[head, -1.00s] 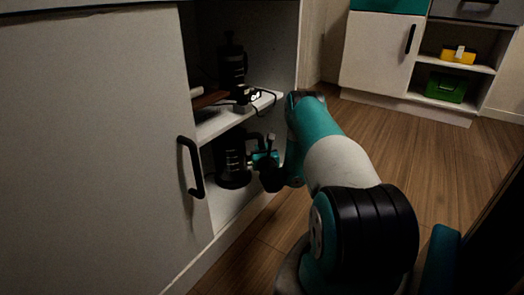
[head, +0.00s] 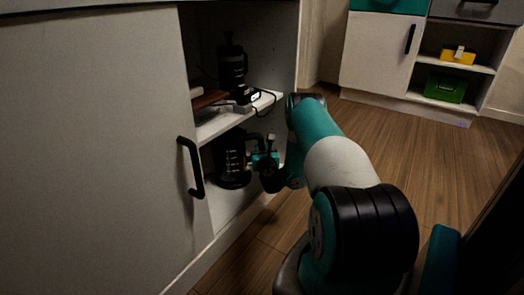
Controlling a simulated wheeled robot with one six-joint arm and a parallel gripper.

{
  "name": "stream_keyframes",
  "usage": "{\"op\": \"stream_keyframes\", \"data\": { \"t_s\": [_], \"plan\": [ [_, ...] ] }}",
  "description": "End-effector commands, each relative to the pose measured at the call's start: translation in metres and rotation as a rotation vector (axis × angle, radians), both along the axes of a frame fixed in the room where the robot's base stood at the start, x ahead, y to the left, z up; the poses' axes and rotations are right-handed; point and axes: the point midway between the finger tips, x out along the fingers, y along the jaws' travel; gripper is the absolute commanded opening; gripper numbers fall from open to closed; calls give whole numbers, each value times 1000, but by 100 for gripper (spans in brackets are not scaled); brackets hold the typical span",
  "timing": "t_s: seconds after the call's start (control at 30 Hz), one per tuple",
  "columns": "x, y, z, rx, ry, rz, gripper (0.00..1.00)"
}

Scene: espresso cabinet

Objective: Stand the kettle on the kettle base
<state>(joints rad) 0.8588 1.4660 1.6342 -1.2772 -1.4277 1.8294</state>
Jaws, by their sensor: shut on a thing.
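The kettle (head: 230,158), dark with pale level marks on its side, is upright in the lower compartment of the open cabinet. My gripper (head: 256,160) comes in from the right and is shut on the kettle's handle side. The fingertips are small and dark, so the exact grip is hard to see. A dark round rim (head: 233,184) shows at the kettle's bottom. I cannot tell whether this is the kettle's own foot or the kettle base, nor whether the kettle rests on anything.
A tall dark press-like pot (head: 232,68) stands on the upper shelf (head: 216,127), close above, with a cable and small items. The cabinet door (head: 100,150) with a black handle (head: 192,167) is at left. Open floor (head: 430,160) lies to the right.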

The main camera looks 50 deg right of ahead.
Motion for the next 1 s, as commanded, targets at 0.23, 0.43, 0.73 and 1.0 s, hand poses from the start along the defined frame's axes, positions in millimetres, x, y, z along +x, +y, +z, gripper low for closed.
{"op": "stream_keyframes", "data": {
  "t_s": [0.23, 0.43, 0.73, 1.0],
  "plan": [
    [1, -1, 2, 2, -8, -1, 0],
    [1, -1, -1, 2, -8, -1, 0],
    [1, -1, -6, 2, -8, -1, 0],
    [1, -1, -9, 1, -8, -1, 37]
  ]
}}
